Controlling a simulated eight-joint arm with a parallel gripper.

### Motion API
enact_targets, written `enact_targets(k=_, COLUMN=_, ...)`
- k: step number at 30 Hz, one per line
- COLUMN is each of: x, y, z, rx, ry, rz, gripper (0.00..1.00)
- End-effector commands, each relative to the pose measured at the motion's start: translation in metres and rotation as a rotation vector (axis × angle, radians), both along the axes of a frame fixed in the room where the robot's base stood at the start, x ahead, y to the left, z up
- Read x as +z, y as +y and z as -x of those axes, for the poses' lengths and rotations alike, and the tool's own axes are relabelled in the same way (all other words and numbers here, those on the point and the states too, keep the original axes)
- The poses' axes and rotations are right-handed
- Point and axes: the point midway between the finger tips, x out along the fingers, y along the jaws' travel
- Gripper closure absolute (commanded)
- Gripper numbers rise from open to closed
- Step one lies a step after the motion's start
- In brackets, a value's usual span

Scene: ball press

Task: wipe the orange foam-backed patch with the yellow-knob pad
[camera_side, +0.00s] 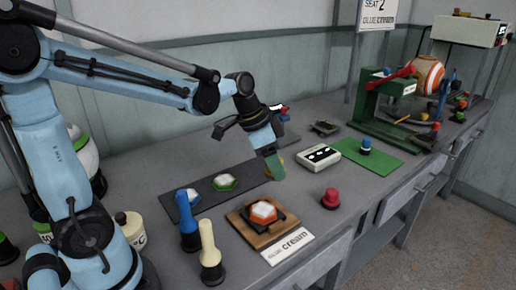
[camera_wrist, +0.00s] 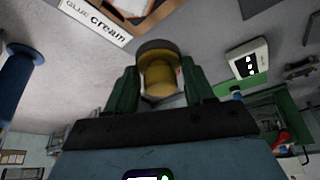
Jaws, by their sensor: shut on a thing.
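My gripper (camera_side: 273,170) is above the bench, behind and slightly right of the orange patch. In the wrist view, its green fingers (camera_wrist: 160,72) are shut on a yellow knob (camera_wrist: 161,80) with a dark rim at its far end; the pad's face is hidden. The orange patch (camera_side: 263,212), white-topped with an orange edge, sits in a dark holder on a brown wooden board (camera_side: 240,224). My gripper and the knob are apart from it. Part of the board also shows at the top of the wrist view (camera_wrist: 158,12).
A blue-handled tool (camera_side: 188,222) and cream-handled tool (camera_side: 209,252) stand left of the board. A red knob (camera_side: 331,198) stands to its right. A dark strip (camera_side: 205,199) holds blue and green patches. A white box (camera_side: 318,157) and green press (camera_side: 385,115) are further right.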

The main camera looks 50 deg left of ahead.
Motion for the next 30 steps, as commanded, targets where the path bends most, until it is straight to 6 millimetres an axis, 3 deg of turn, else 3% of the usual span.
enact_targets(k=4, x=-0.002, y=0.003, z=0.011, rx=-0.042, ry=-0.001, rz=-0.001, gripper=0.72)
enact_targets(k=11, x=-0.013, y=0.003, z=0.012, rx=-0.05, ry=-0.001, rz=-0.001, gripper=0.72)
enact_targets(k=30, x=-0.07, y=0.003, z=0.012, rx=-0.049, ry=0.0, rz=-0.002, gripper=0.72)
